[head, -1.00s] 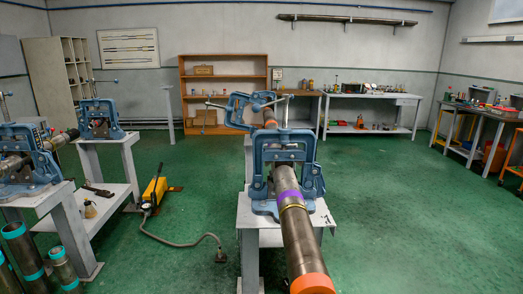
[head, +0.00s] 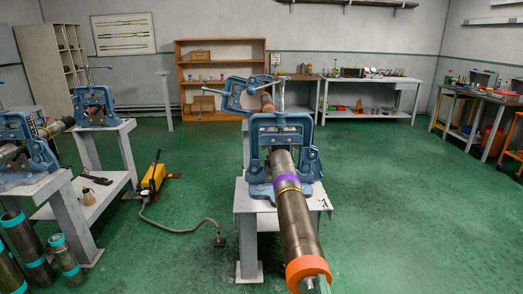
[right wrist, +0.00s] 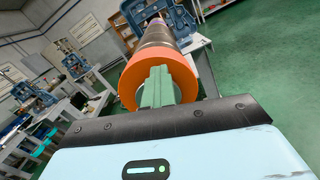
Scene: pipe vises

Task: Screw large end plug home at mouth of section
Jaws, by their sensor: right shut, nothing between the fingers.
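The pipe section (head: 298,223) is a dark metal tube with a purple band, held in a blue vise (head: 281,135) and pointing toward me. The large end plug (head: 307,268) is orange and sits at the near mouth of the section; it also shows in the right wrist view (right wrist: 128,88). My right gripper (right wrist: 157,78) is shut and empty, its green fingers in front of the middle of the orange face. I cannot tell whether they touch it. The fingers also show at the bottom edge of the head view (head: 318,286). My left gripper is not in view.
The vise stands on a grey stand (head: 250,225). A yellow hand pump (head: 153,180) with a hose lies on the floor to the left. More vises on stands (head: 95,105) and upright pipes (head: 66,262) are at the left. The green floor at the right is clear.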

